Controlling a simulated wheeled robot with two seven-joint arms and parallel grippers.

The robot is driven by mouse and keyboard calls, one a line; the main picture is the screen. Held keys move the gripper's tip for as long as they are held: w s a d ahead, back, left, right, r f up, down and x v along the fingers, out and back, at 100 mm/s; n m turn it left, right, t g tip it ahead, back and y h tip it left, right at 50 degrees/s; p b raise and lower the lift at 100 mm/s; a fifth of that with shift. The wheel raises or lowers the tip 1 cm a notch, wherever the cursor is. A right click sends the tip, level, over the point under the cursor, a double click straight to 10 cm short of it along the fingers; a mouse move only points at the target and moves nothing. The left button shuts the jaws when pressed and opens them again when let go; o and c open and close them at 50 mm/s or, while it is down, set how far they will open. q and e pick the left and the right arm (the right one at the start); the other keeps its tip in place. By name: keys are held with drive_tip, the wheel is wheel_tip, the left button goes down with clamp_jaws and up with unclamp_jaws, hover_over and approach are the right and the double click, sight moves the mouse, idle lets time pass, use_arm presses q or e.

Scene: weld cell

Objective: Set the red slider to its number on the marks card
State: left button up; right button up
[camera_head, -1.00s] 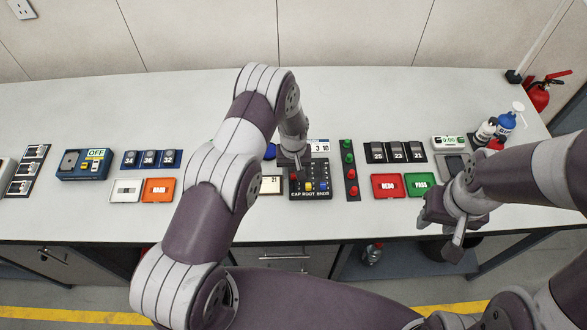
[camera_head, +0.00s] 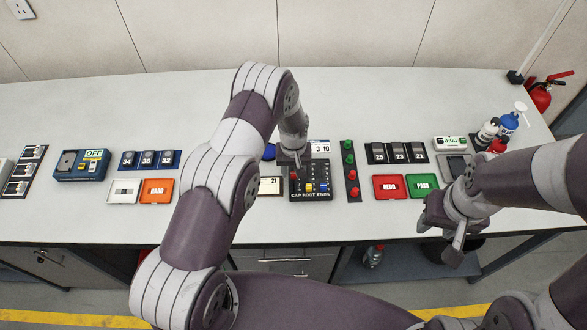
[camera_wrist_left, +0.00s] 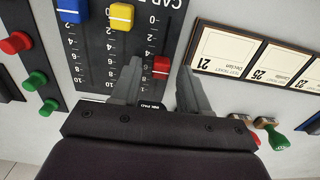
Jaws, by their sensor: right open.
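The black slider panel (camera_head: 323,168) stands mid-table, lettered CAP, ROOT, ENDS at its near edge. In the left wrist view its red slider (camera_wrist_left: 161,67) sits between the fingers of my left gripper (camera_wrist_left: 158,84), with gaps on both sides. The gripper is open, pointing down over the panel. The yellow slider (camera_wrist_left: 121,16) and blue slider (camera_wrist_left: 69,10) are beside it. A white card with 3 and 10 (camera_head: 320,146) lies behind the panel, partly hidden by my left arm. I take it for the marks card. My right gripper (camera_head: 456,236) is open and empty near the table's front right.
A post with red and green buttons (camera_head: 351,170) stands right of the panel. Framed number cards (camera_wrist_left: 250,60) lie close beside my left gripper. Red (camera_head: 390,188) and green (camera_head: 421,185) signs lie further right. Bottles (camera_head: 507,124) stand at the far right. The table's back is clear.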

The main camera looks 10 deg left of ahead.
sight(293, 172)
use_arm(q)
drive_tip(key=shift+r, duration=0.35)
wheel_tip(293, 172, up, 12)
drive_tip(key=b, duration=0.4)
drive_tip(key=s+a+r+m+b, duration=0.1)
drive_tip(key=s+r, duration=0.2)
drive_tip(key=s, duration=0.8)
drive_tip(key=s+a+r+m+t+b, duration=0.1)
drive_tip(key=s+a+r+m+b, duration=0.1)
drive_tip(key=s, duration=0.9)
drive_tip(key=shift+a+r+b, duration=0.25)
drive_tip(key=shift+r+b, duration=0.05)
drive_tip(key=shift+r, duration=0.15)
